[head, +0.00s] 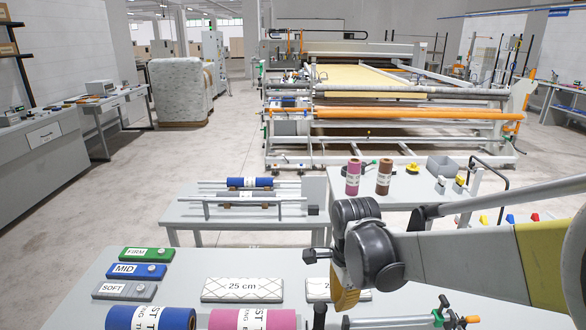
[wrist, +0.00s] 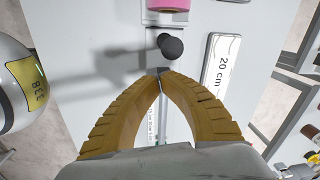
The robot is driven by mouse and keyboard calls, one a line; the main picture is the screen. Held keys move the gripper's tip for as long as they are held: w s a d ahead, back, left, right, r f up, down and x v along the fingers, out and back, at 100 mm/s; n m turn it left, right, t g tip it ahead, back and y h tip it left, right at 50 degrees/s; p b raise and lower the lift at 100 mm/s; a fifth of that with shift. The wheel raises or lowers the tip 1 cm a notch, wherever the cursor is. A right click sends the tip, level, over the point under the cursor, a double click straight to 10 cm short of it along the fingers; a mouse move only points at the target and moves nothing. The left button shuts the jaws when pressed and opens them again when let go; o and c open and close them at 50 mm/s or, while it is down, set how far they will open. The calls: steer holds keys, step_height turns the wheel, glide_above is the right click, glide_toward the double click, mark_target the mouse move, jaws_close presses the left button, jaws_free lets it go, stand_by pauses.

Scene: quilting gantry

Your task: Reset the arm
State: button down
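My arm reaches in from the right in the head view, with its wrist bent down over the near table (head: 195,270). My gripper (head: 345,300) points down there, partly hidden by my wrist. In the wrist view its two ribbed yellow-brown fingers (wrist: 160,74) curve together and meet at the tips, with nothing clearly held between them. A round black knob (wrist: 170,46) lies just beyond the fingertips; I cannot tell whether they touch. A dark upright post (head: 319,315) stands left of my gripper in the head view.
On the near table are a 25 cm card (head: 242,289), a 20 cm card (wrist: 222,72), blue (head: 150,318) and pink (head: 252,319) rolls, and FIRM (head: 146,254), MID (head: 135,271) and SOFT (head: 124,291) blocks.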

steer(key=s+d+r+n+t+b, duration=0.1)
steer(key=s+d+r+n+t, duration=0.1)
steer(key=s+n, duration=0.5)
steer(key=s+d+r+n+t+b, duration=0.2)
steer(key=s+d+r+n+t, duration=0.1)
steer(key=s+n, duration=0.4)
steer(key=d+n+t, duration=0.1)
steer(key=d, duration=0.1)
steer(key=shift+d+r, duration=0.25)
steer(key=shift+d, duration=0.15)
steer(key=shift+s+d, duration=0.1)
